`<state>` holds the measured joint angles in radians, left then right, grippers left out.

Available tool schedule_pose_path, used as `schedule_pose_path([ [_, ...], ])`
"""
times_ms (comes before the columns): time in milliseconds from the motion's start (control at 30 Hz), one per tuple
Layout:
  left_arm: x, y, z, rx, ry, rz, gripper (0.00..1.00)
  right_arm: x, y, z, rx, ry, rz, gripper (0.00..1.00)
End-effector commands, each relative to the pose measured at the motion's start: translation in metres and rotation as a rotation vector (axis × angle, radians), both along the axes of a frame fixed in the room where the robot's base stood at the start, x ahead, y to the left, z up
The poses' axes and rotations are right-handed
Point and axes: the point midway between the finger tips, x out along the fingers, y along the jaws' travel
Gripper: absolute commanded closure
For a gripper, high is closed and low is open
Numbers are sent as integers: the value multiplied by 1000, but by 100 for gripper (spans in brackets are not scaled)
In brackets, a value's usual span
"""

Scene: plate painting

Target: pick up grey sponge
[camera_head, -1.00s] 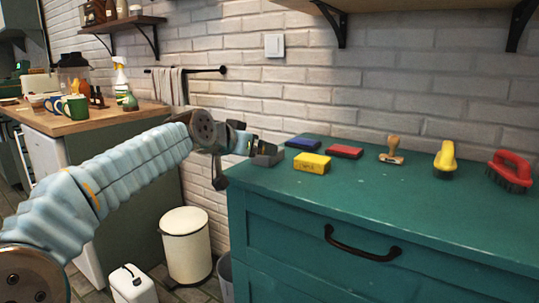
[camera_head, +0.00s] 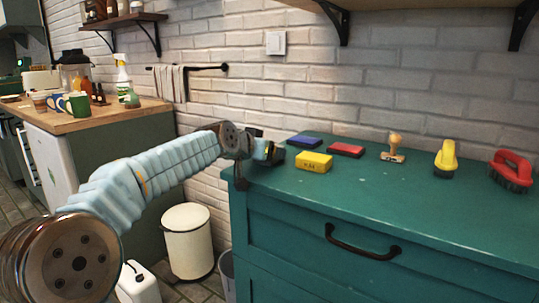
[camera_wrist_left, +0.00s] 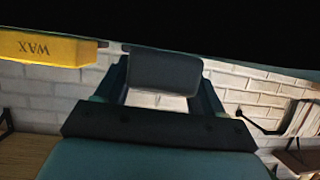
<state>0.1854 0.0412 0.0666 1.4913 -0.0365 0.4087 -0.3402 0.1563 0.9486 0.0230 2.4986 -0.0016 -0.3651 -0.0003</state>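The grey sponge (camera_wrist_left: 165,70) shows in the left wrist view as a dark grey block between the two fingers of my left gripper. It spans the gap, with a finger close along each side; I cannot tell whether they press on it. In the head view my left gripper (camera_head: 270,151) is at the back left corner of the green cabinet top (camera_head: 390,205). It hides most of the sponge there. My right gripper is not in view.
To the right of the gripper are a yellow WAX block (camera_head: 314,162), a blue block (camera_head: 304,142) and a red block (camera_head: 346,150). Farther right are a wooden stamp (camera_head: 393,150), a yellow brush (camera_head: 445,158) and a red brush (camera_head: 512,168). A brick wall stands behind.

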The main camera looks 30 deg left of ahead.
Motion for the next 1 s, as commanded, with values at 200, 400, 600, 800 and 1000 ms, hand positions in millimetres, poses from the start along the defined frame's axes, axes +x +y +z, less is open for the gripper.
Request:
schedule_pose_path([
  [200, 0, 0, 0, 0, 0, 0, 62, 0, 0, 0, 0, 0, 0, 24],
  [400, 0, 0, 1, 0, 0, 0, 62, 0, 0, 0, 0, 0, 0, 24],
  [600, 0, 0, 19, 2, -2, -1, 62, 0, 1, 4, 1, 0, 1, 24],
  [800, -16, -13, 58, 2, -6, -3, 62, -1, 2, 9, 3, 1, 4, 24],
  [1000, -49, -39, 97, 2, -4, -3, 62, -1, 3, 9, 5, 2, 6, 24],
])
